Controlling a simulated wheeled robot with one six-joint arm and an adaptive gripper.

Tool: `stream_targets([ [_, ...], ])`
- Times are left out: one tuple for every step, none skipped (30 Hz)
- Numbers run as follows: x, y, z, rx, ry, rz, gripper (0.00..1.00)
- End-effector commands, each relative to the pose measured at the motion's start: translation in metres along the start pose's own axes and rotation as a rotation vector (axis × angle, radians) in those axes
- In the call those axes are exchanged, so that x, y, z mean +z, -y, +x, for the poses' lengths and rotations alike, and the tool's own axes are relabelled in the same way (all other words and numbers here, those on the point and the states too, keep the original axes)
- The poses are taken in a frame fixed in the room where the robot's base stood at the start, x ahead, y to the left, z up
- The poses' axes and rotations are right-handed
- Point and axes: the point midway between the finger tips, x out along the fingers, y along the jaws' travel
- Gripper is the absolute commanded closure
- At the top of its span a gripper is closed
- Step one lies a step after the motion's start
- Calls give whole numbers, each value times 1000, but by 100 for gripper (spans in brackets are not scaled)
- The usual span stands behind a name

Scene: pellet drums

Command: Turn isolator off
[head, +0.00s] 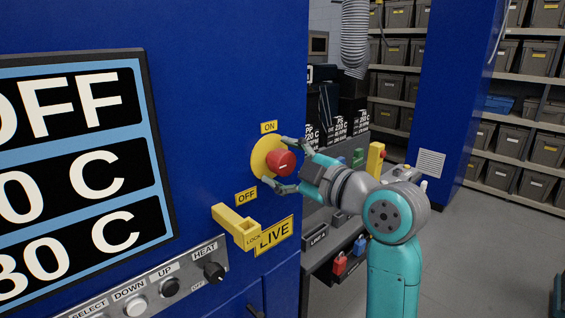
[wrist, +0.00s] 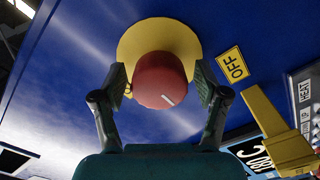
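The isolator is a red round knob (head: 281,163) on a yellow disc (head: 258,158), set in the blue cabinet front. A yellow ON label (head: 269,127) is above it and an OFF label (head: 246,196) below. The knob (wrist: 160,80) has a short white mark, pointing to the lower right in the wrist view. My gripper (head: 275,161) is open, with one finger on each side of the knob. In the wrist view my gripper (wrist: 160,84) shows narrow gaps beside the knob; contact is not clear.
A yellow LOCK hasp (head: 236,226) juts out below the OFF label, beside a LIVE sign (head: 274,235). A large display (head: 80,165) and a button panel (head: 150,285) are at left. A bench (head: 335,240) and bin shelves (head: 520,120) stand at right.

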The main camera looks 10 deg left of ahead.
Motion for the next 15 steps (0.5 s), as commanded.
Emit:
stream_targets([
  [0,0,0,0,0,0,24],
  [0,0,0,0,0,0,24],
  [0,0,0,0,0,0,24],
  [0,0,0,1,-1,0,24],
  [0,0,0,1,-1,0,24],
  [0,0,0,1,-1,0,24],
  [0,0,0,1,-1,0,24],
  [0,0,-1,1,-1,0,24],
  [0,0,-2,1,-1,0,24],
  [0,-1,-4,2,-1,0,24],
  [0,-1,-6,2,-1,0,24],
  [0,-1,-10,2,-1,0,24],
  [0,-1,-13,2,-1,0,24],
  [0,-1,-18,2,0,0,24],
  [0,-1,-24,3,1,-1,24],
])
